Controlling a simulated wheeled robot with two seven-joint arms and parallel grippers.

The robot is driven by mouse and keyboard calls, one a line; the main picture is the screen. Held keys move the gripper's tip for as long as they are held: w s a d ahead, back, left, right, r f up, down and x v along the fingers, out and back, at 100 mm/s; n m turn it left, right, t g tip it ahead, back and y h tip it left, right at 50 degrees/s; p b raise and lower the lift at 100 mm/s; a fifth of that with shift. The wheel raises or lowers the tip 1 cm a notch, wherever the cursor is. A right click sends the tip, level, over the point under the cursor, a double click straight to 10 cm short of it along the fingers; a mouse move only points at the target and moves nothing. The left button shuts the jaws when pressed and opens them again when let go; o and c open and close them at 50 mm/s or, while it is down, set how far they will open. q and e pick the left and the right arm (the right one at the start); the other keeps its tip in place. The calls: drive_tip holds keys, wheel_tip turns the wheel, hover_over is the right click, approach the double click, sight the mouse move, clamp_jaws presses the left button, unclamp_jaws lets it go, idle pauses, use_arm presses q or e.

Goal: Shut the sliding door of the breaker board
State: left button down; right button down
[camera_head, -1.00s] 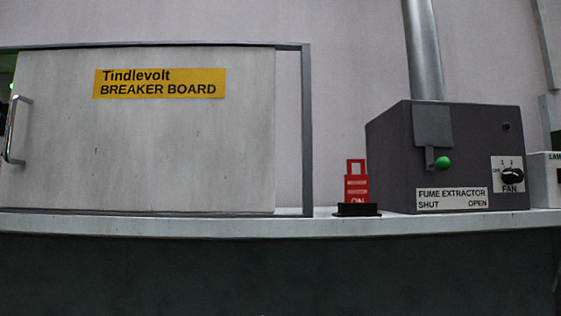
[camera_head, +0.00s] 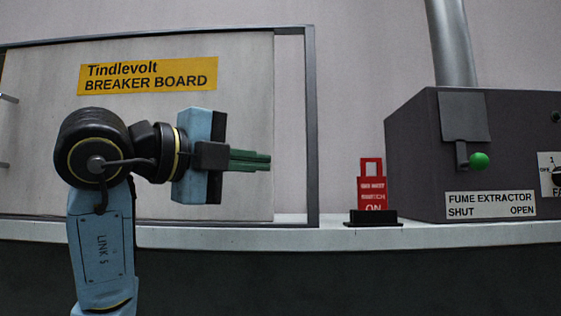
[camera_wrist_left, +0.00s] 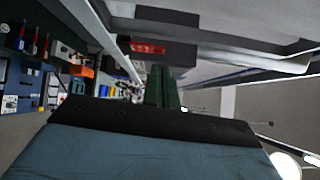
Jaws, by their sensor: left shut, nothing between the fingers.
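The breaker board's sliding door (camera_head: 240,120) is a pale grey panel with a yellow Tindlevolt label (camera_head: 148,75). It hangs in a grey frame (camera_head: 312,130), and a strip of bare wall shows between the door's right edge and the frame's right post. The door's metal handle (camera_head: 8,98) shows only in part at the left picture edge. My left gripper (camera_head: 268,163) is in front of the door, its green fingers pointing right and closed together with nothing between them. The fingers also show in the left wrist view (camera_wrist_left: 162,88). My right gripper is not in view.
A red switch on a black base (camera_head: 372,195) stands on the ledge (camera_head: 345,236) right of the frame. The wall space between frame and extractor is free above the switch.

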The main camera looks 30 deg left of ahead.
use_arm(q)
drive_tip(key=a+r+n+y, duration=0.2)
drive_tip(key=a+n+y, duration=0.1)
drive_tip(key=a, duration=0.1)
drive_tip(key=w+d+p, duration=0.1)
drive_tip(key=w, duration=0.7)
drive_tip(key=shift+w+d+f+t+p, duration=0.25)
drive_tip(key=shift+w+t+p, duration=0.05)
drive_tip(key=shift+w+p, duration=0.1)
drive_tip(key=shift+s+a, duration=0.1)
drive_tip(key=shift+a, duration=0.05)
